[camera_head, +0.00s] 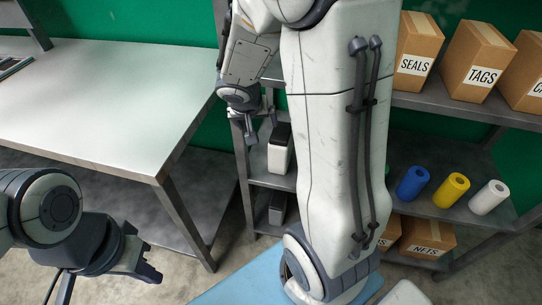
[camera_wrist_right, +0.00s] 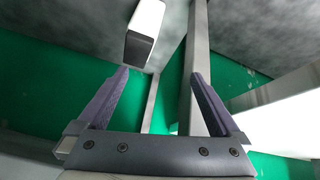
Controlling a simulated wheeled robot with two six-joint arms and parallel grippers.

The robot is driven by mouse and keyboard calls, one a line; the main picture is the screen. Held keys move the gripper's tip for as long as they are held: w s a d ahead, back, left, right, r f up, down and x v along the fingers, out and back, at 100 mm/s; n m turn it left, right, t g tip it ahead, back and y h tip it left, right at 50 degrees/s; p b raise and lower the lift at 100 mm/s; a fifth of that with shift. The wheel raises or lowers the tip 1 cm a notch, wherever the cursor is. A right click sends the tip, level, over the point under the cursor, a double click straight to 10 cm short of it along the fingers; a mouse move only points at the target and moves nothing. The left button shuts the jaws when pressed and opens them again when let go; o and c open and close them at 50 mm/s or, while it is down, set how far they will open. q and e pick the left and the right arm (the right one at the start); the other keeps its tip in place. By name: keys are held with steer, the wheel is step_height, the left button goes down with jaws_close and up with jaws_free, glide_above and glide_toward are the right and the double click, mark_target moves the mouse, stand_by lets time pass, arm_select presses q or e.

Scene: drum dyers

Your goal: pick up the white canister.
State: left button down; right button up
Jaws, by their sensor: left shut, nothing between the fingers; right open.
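A white canister (camera_head: 280,153) with a dark top stands upright on the upper side shelf of the grey rack. My right gripper (camera_head: 250,138) is open and empty, just left of it in the head view. In the right wrist view, the canister (camera_wrist_right: 148,20) is at the top edge, ahead of the open fingers (camera_wrist_right: 161,76) and not between them; part of it is cut off. My left gripper (camera_head: 153,265) is shut and empty at the lower left, far from the canister.
A similar pale container (camera_head: 277,210) stands on the shelf below. Blue (camera_head: 411,183), yellow (camera_head: 450,190) and white (camera_head: 488,197) rolls lie on the right shelf (camera_head: 425,205), with cardboard boxes (camera_head: 477,60) above. A steel table (camera_head: 110,90) fills the left.

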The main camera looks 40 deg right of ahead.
mark_target(280, 137)
steer(key=d+f+m+b, duration=0.1)
steer(key=d+f, duration=0.1)
steer(key=f, duration=0.1)
steer(key=d+f+m+b, duration=0.1)
steer(key=d+f+b, duration=0.1)
steer(key=d, duration=0.1)
steer(key=w+d+f+m+b, duration=0.1)
steer(key=d+f, duration=0.2)
steer(key=shift+f, duration=0.3)
steer(key=b+x, duration=0.2)
steer(key=x, duration=0.2)
steer(key=shift+d+f, duration=0.25)
steer(key=b+x, duration=0.1)
steer(key=x, duration=0.4)
steer(key=shift+w+d+f, duration=0.15)
steer(key=shift+w+f, duration=0.15)
arm_select(q)
step_height(280, 137, down, 9)
arm_select(e)
steer(key=shift+r, duration=0.1)
jaws_close()
